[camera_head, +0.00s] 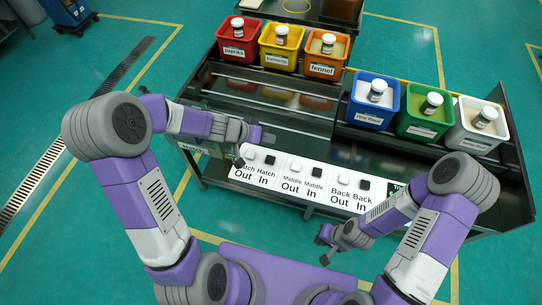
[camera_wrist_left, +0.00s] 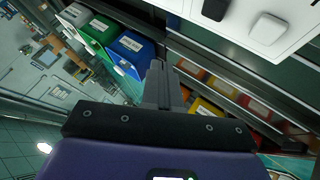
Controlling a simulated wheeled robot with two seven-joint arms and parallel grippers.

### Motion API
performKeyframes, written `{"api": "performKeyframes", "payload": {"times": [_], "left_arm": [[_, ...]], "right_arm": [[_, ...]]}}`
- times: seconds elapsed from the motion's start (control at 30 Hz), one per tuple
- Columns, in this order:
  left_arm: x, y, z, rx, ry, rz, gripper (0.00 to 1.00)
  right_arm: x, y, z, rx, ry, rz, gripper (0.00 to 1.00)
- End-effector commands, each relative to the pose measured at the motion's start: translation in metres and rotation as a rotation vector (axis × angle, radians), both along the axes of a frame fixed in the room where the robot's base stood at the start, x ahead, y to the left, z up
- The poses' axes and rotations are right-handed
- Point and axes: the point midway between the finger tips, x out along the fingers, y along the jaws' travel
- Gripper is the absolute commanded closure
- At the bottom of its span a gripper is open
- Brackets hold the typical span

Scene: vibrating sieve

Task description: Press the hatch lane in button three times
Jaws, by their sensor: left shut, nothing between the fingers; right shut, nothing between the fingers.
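The button panel (camera_head: 283,188) is white, with a row of white and black buttons over printed labels. The black Hatch In button (camera_head: 270,160) sits right of the white Hatch Out button (camera_head: 250,154). My left gripper (camera_head: 241,160) is shut and empty, pointing down beside the Hatch Out button, left of the Hatch In button; contact cannot be told. In the left wrist view its shut fingers (camera_wrist_left: 161,85) show, with a black button (camera_wrist_left: 215,8) and a white button (camera_wrist_left: 268,30) at the upper right. My right gripper (camera_head: 324,248) is shut and empty, in front of the panel.
Red (camera_head: 239,42), yellow (camera_head: 281,48) and orange (camera_head: 325,56) bins stand at the back. Blue (camera_head: 373,103), green (camera_head: 424,118) and white (camera_head: 478,127) bins stand at the right, each with a jar. Middle and Back buttons continue rightward along the panel.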

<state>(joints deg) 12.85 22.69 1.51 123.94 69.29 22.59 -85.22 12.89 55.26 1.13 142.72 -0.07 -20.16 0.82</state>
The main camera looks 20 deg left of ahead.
Motion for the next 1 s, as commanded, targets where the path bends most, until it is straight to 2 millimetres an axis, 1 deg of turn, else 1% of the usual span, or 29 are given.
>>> {"api": "performKeyframes", "payload": {"times": [0.23,0.37,0.57,0.83,1.0], "left_arm": [[0.0,0.0,-0.002,0.001,0.002,0.0,1.0],[-0.001,0.0,-0.009,0.0,0.004,0.001,1.0],[-0.001,0.0,-0.031,0.001,0.006,0.002,1.0],[-0.001,0.0,-0.071,0.002,0.005,0.0,1.0],[0.0,0.0,-0.085,0.002,0.002,0.0,1.0]], "right_arm": [[0.0,0.0,-0.001,0.0,0.0,0.0,1.0],[0.0,0.0,-0.006,0.0,0.0,0.0,1.0],[0.0,0.0,-0.022,0.0,0.0,0.0,1.0],[0.0,0.0,-0.051,0.0,0.0,0.0,1.0],[0.0,0.0,-0.071,0.0,0.0,0.0,1.0]]}}
